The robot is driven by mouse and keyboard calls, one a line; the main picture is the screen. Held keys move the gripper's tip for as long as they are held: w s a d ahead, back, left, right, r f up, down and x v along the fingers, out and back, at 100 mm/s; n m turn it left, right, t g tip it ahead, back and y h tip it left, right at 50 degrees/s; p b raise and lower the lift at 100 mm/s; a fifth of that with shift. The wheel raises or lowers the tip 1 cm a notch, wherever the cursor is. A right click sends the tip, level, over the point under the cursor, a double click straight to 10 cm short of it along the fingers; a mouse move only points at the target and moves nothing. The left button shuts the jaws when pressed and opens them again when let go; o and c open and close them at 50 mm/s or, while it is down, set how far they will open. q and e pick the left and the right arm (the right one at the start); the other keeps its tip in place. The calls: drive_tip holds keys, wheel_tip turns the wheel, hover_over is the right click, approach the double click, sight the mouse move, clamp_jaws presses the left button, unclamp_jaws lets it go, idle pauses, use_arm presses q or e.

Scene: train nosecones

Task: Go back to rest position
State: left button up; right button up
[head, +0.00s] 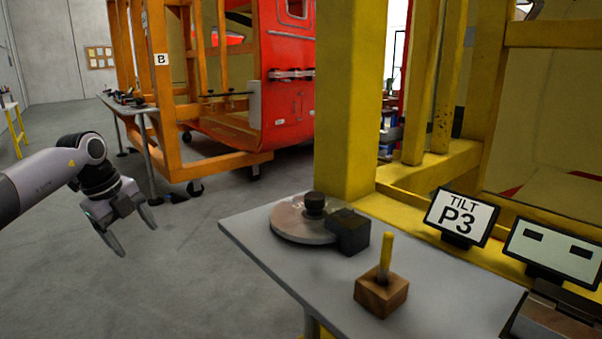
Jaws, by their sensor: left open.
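My left gripper (136,237) hangs at the left of the head view, at the end of my arm that comes in from the left edge. Its two fingers are spread apart and point down. Nothing shows between them. It is over the grey floor, left of the grey table (262,262) and apart from it. My right gripper is not in the view.
On the table are a round metal disc (290,224) with a black knob, a dark block (348,232) and a wooden block (381,294) with a yellow peg. A yellow post (347,100) stands behind. An orange frame (172,110) holds a red nosecone (288,85).

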use_arm(q)
drive_tip(key=s+d+f+t+h, duration=0.1)
drive_tip(key=s+d+f+h, duration=0.3)
drive_tip(key=d, duration=0.4)
drive_tip(key=s+d+f+t+h, duration=0.2)
drive_tip(key=d+f+h, duration=0.2)
drive_tip(key=d+f, duration=0.3)
drive_tip(key=s+d+f+t+h, duration=0.1)
drive_tip(key=s+d+f+h, duration=0.3)
drive_tip(key=d, duration=0.4)
drive_tip(key=s+a+f+n+t+y, duration=0.1)
drive_tip(key=s+a+f+n+y, duration=0.5)
drive_tip(key=s+a+f+n, duration=0.45)
drive_tip(key=s+a+f+n+t+y, duration=0.2)
drive_tip(key=s+a+f+n+y, duration=0.4)
drive_tip(key=s, duration=0.7)
drive_tip(key=d+n, duration=0.5)
drive_tip(key=d, duration=0.5)
wheel_tip(320, 180, up, 9)
drive_tip(key=a+p, duration=0.1)
drive_tip(key=p, duration=0.9)
drive_tip(key=shift+t+p, duration=0.35)
drive_tip(key=shift+t, duration=0.05)
